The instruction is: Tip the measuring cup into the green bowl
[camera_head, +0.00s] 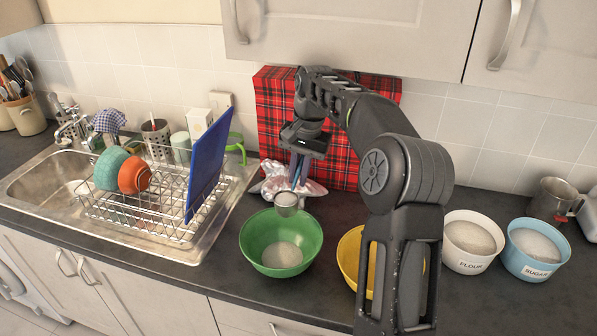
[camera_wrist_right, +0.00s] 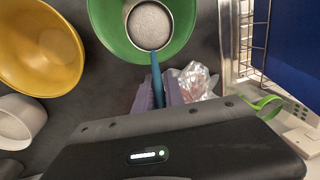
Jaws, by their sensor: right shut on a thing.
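The measuring cup (camera_head: 286,205) is a small metal cup with a blue handle (camera_wrist_right: 156,80). In the right wrist view the cup (camera_wrist_right: 149,26) holds pale grainy powder and looks roughly level. My right gripper (camera_head: 299,176) points down and is shut on the handle. It holds the cup above the back part of the green bowl (camera_head: 255,243). White powder lies in the bottom of this bowl. The green bowl also shows behind the cup in the right wrist view (camera_wrist_right: 106,30). My left gripper is in neither view.
A yellow bowl (camera_head: 349,262), partly hidden by my right arm, stands right of the green bowl. Flour (camera_head: 462,261) and sugar (camera_head: 527,265) bowls stand farther right. A dish rack (camera_head: 150,222) with a blue board (camera_head: 207,160) is at left. A crumpled clear bag (camera_head: 270,186) lies behind.

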